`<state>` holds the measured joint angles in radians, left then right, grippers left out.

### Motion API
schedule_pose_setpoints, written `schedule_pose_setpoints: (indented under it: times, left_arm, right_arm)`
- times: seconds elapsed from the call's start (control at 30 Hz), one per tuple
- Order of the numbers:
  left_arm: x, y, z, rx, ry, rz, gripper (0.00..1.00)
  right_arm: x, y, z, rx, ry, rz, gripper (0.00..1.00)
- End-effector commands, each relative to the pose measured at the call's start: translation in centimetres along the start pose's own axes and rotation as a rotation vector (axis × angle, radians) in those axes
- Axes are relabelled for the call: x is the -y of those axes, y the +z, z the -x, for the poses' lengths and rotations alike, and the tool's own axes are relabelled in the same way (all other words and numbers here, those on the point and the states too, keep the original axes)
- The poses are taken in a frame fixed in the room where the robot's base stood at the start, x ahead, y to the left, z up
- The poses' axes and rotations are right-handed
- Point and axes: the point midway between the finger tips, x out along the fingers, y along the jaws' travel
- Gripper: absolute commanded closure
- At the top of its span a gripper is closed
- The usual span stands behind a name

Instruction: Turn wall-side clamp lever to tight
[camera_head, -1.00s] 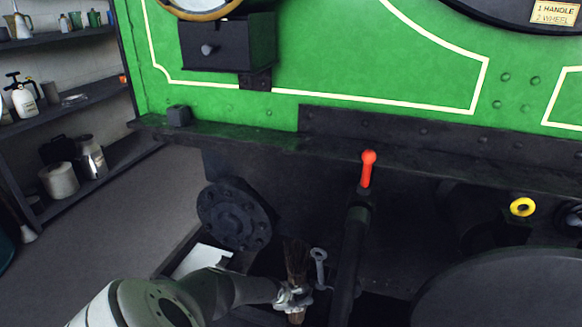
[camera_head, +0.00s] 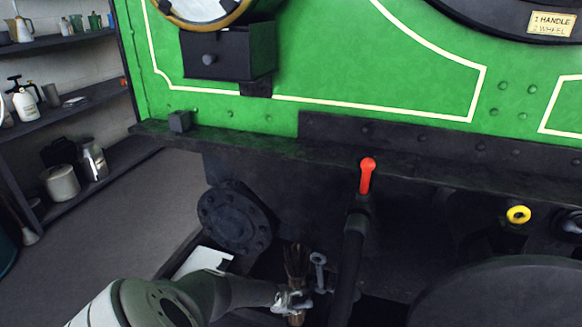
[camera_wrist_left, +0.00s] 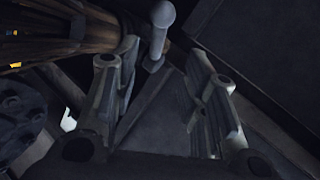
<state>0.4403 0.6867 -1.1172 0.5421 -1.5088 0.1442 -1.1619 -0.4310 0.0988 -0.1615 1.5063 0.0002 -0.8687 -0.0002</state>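The grey lever (camera_wrist_left: 159,38) shows between and beyond the fingertips, with no clear contact. The brown bundle (camera_wrist_left: 60,35) lies beyond the left finger. My right gripper is not in view.
A red-handled lever (camera_head: 367,175) on a dark pipe (camera_head: 347,265) rises right of my gripper. A round bolted flange (camera_head: 236,217) is to the left. A yellow ring (camera_head: 518,214) is farther right. Shelves (camera_head: 70,105) stand at left, with open floor before them.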

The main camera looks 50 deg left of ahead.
Motion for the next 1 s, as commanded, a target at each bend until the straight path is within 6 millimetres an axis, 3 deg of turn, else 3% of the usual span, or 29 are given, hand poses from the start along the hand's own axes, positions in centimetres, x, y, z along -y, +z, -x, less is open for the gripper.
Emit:
schedule_pose_setpoints:
  times: [0.3, 0.77, 0.87, 1.0]
  left_arm:
    - [0.0, -0.1, 0.6, 0.0, 0.0, 0.0, 0.6]
    - [0.0, -0.1, 0.6, 0.0, 0.0, 0.0, 0.6]
    - [0.4, 0.2, 0.3, 0.008, -0.003, 0.008, 0.73]
    - [3.2, 2.3, -1.6, 0.076, -0.024, 0.088, 0.91]
  right_arm:
    - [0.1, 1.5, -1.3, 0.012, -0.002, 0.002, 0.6]
    - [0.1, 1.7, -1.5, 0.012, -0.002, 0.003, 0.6]
    - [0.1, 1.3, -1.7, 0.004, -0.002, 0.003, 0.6]
    - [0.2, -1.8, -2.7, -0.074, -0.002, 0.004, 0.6]
